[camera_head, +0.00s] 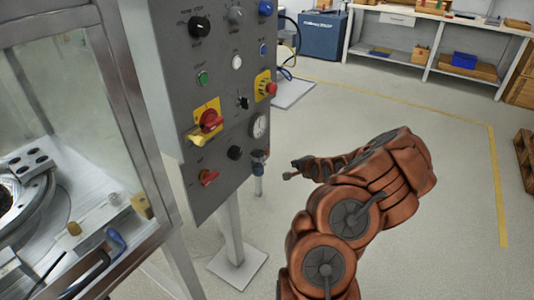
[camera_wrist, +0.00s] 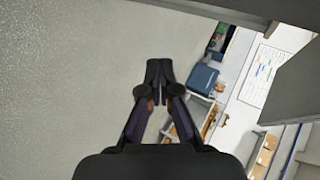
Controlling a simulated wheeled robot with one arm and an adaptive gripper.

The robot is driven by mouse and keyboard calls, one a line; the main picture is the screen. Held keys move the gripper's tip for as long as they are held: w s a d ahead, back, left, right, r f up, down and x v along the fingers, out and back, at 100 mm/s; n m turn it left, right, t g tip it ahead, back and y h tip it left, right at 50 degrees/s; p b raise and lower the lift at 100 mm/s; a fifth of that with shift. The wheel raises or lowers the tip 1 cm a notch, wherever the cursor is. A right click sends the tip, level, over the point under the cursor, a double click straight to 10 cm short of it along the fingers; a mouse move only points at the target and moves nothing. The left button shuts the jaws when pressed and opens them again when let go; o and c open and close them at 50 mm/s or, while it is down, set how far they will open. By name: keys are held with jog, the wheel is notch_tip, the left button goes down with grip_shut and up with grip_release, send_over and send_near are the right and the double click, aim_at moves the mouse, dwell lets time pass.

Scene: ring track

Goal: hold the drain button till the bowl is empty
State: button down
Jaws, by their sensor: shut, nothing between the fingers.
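A grey control panel (camera_head: 215,150) stands upright left of centre in the head view. It carries a green button (camera_head: 202,78), a white button (camera_head: 236,62), a blue button (camera_head: 263,49), several knobs and other controls. The labels are too small to read, so I cannot tell which one is the drain button. I cannot make out a bowl for certain. My gripper (camera_head: 288,176) is right of the panel's lower part, apart from it. In the wrist view my gripper (camera_wrist: 158,66) has its fingertips together, with nothing between them.
A metal-framed, glazed machine (camera_head: 110,100) stands at the left. A shelved bench (camera_head: 430,58) is at the back. The floor at right is clear up to a pallet (camera_head: 523,160).

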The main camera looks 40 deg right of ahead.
aim_at(267, 153)
jog(key=w+a+b, duration=0.1)
jog(key=w+a, duration=0.1)
jog(key=w, duration=0.6)
jog(key=shift+w+a+b, duration=0.25)
jog(key=shift+b, duration=0.15)
jog(key=shift+w, duration=0.1)
dwell(1.4)
jog(key=shift+w+a, duration=0.2)
jog(key=shift+w, duration=0.1)
jog(key=shift+w+a, duration=0.1)
jog(key=shift+w, duration=0.3)
dwell(0.8)
dwell(2.7)
jog(key=shift+s+d+b, duration=0.25)
jog(key=shift+s+b, duration=0.1)
jog(key=shift+s, duration=0.45)
